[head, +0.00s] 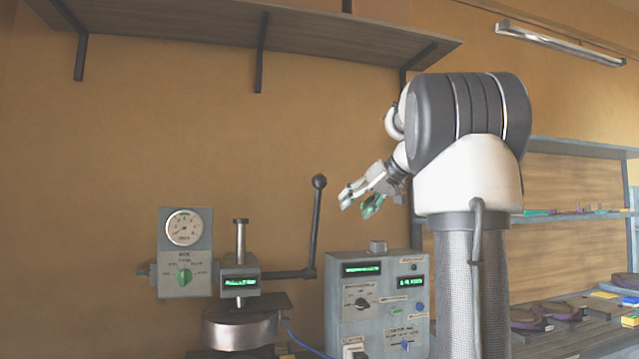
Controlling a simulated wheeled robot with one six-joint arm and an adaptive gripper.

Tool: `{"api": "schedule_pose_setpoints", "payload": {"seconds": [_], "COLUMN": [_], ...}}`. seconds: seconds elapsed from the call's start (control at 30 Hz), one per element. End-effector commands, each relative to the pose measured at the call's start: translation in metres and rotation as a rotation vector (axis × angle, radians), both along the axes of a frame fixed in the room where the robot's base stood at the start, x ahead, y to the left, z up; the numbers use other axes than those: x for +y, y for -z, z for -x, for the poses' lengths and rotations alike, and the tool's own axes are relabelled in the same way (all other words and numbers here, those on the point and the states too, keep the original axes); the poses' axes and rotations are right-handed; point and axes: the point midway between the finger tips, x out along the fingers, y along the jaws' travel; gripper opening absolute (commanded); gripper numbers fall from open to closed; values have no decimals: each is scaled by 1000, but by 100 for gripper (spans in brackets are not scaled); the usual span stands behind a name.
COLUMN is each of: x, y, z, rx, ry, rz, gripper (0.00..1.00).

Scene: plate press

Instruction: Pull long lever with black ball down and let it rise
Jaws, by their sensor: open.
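The long lever (315,225) rises nearly upright from a horizontal arm on the right side of the press (240,272). Its black ball (319,182) is at the top end. My gripper (354,202) is open and empty, a little to the right of the ball and slightly lower in the picture. A gap shows between its fingertips and the lever. One finger has a green pad. The depth between gripper and lever is hard to tell from this single view.
A dial gauge box (185,228) stands left of the press. A control box (376,290) with green displays stands to the right, below my gripper. A wall shelf (240,30) hangs above. Shelves with small parts (570,312) are at far right. The wall area around the ball is clear.

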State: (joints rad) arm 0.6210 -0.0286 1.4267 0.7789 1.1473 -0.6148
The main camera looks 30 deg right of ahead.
Motion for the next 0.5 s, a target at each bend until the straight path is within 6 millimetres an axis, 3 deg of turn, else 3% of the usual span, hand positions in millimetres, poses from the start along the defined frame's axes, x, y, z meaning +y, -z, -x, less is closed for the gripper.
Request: {"api": "schedule_pose_setpoints", "payload": {"seconds": [0.03,0.1,0.17,0.37,0.5], "x": [8,26,37,46,53], "y": [-34,-76,-93,-91,-82], "z": [-13,-18,-19,-22,-39], "rx": [-90,-208,-271,-309,-307], "ry": [-65,-158,-221,-300,-304], "rz": [42,110,158,244,247], "gripper": [59,59,59,59,59]}}
